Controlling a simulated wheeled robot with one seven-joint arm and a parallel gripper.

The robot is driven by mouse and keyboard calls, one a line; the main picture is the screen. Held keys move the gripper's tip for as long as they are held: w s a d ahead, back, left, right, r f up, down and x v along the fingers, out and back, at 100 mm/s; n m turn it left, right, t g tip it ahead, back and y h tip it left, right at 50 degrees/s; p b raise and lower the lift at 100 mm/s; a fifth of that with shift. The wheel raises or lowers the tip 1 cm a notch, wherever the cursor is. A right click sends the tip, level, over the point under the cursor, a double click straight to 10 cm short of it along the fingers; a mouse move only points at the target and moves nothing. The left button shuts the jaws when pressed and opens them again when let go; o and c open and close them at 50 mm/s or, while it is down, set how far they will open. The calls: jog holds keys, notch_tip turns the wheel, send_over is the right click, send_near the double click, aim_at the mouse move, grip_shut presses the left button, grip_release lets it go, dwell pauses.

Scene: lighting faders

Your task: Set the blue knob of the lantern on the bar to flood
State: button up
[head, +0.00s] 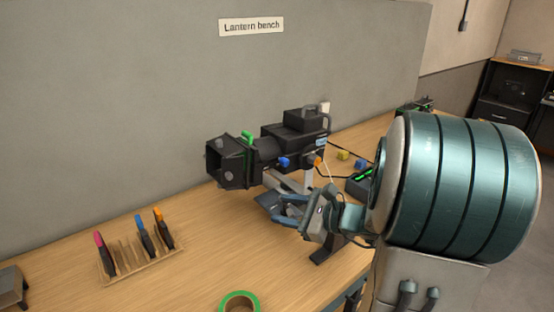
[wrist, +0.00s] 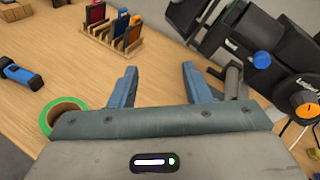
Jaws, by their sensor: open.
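The black lantern (head: 293,143) is mounted on a bar and stand at the back of the bench. Its blue knob (head: 284,162) sticks out from the near side; it also shows in the wrist view (wrist: 262,60), at upper right. An orange knob (head: 315,160) sits to its right, and in the wrist view (wrist: 306,110) it has a dial face. My gripper (head: 278,206) is below and in front of the lantern, its fingers apart and empty. In the wrist view the fingertips (wrist: 158,72) point toward the bench, left of the blue knob and apart from it. The setting marks are too small to read.
A wooden rack (head: 135,262) with coloured-handled items stands on the bench at left. A roll of green tape (head: 240,302) lies at the front edge. Small yellow and blue blocks (head: 343,155) lie behind my arm. A grey wall with a "Lantern bench" sign (head: 251,27) stands behind.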

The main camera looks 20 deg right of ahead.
aim_at(287, 163)
jog(key=w+d+r+m+t+h, duration=0.2)
jog(key=d+m+t+h, duration=0.4)
jog(key=d, duration=0.5)
jog(key=w+a+p, duration=0.1)
jog(key=w, duration=0.3)
jog(key=w+a+y+p, duration=0.1)
jog(key=w, duration=0.3)
jog(key=w+a+m+y+p, duration=0.1)
jog(key=w+a+p, duration=0.1)
jog(key=w, duration=0.3)
jog(key=shift+f+g, duration=0.15)
jog(key=shift+g, duration=0.15)
jog(key=shift+c, duration=0.3)
grip_shut()
